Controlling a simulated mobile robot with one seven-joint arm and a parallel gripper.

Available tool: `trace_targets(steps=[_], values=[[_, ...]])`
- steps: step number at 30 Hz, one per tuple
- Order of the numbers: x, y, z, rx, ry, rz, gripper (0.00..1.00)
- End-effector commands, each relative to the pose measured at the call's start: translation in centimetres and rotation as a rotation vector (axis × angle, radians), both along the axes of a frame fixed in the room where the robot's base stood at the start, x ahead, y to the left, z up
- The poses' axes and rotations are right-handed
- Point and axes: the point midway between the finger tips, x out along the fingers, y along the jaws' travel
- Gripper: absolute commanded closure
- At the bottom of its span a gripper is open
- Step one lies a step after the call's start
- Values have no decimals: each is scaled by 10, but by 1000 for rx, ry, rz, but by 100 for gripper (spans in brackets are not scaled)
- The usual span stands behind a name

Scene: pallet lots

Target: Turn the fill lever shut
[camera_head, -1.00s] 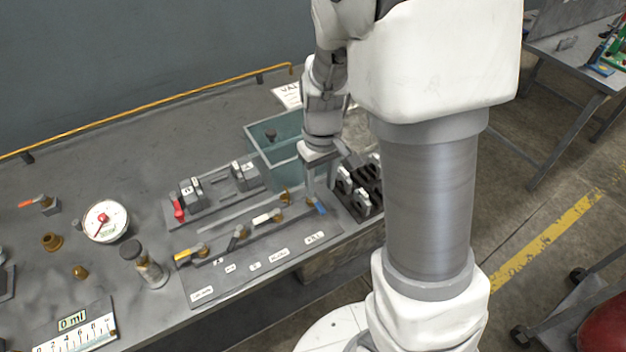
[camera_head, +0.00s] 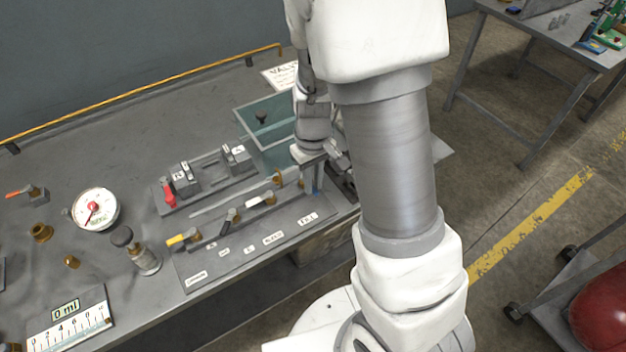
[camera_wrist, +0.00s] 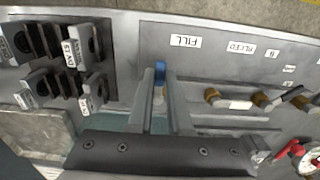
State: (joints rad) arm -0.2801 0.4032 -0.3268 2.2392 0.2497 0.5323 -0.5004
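The fill lever (camera_wrist: 160,70) has a blue handle and sits beside the FILL label (camera_wrist: 185,41) on the valve panel. In the wrist view my gripper (camera_wrist: 159,77) has one finger on each side of the blue handle. The gap between the fingers is narrow and the handle fills it at the tips, so it looks shut on the lever. In the head view my gripper (camera_head: 313,168) is low over the right end of the panel, with the blue handle (camera_head: 316,186) just under it. The lever's pivot is mostly hidden by the fingers.
A teal bin (camera_head: 262,140) is behind my gripper. Black clamp blocks (camera_wrist: 57,60) lie close by. A dial gauge (camera_head: 95,209) and a 0 ml scale (camera_head: 70,320) are at left.

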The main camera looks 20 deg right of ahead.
Motion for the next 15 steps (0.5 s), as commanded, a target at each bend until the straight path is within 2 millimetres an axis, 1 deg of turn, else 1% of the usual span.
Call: trace_targets(steps=[10,15], values=[[0,0,0,0,-1,-4,100],[0,2,1,0,0,-39,100]])
